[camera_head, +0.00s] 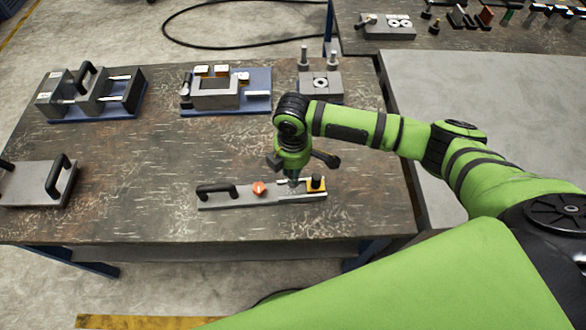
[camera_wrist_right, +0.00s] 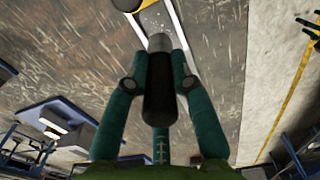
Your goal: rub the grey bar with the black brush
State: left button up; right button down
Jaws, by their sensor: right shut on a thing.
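The grey bar (camera_head: 238,196) lies near the front middle of the worn table in the head view, with a black handle at its left end, an orange knob and a yellow-and-black block at its right end. My right gripper (camera_head: 293,180) is over the right part of the bar, pointing down. In the right wrist view its teal fingers (camera_wrist_right: 160,85) are shut on the black brush (camera_wrist_right: 159,100), whose grey end (camera_wrist_right: 160,42) points at the bar (camera_wrist_right: 158,20). I cannot tell whether the brush touches the bar. My left gripper is out of view.
Blue-based fixtures (camera_head: 228,98) and (camera_head: 98,92) and a grey block with posts (camera_head: 322,90) stand along the back. The table right of the bar is clear.

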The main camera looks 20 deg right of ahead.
jog(key=shift+d+r+p, duration=0.2)
jog(key=shift+r+p, duration=0.15)
jog(key=shift+r, duration=0.3)
jog(key=shift+d+r, duration=0.1)
jog(key=shift+r, duration=0.1)
jog(key=shift+r+p, duration=0.45)
jog(key=shift+r, duration=0.45)
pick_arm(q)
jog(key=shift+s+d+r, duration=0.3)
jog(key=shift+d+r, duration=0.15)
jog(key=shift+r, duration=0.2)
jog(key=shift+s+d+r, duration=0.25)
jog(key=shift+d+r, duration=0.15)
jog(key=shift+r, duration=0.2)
pick_arm(e)
jog(key=shift+s, duration=0.1)
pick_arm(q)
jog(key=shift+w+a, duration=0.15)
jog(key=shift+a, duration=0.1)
pick_arm(e)
jog(key=shift+f, duration=0.1)
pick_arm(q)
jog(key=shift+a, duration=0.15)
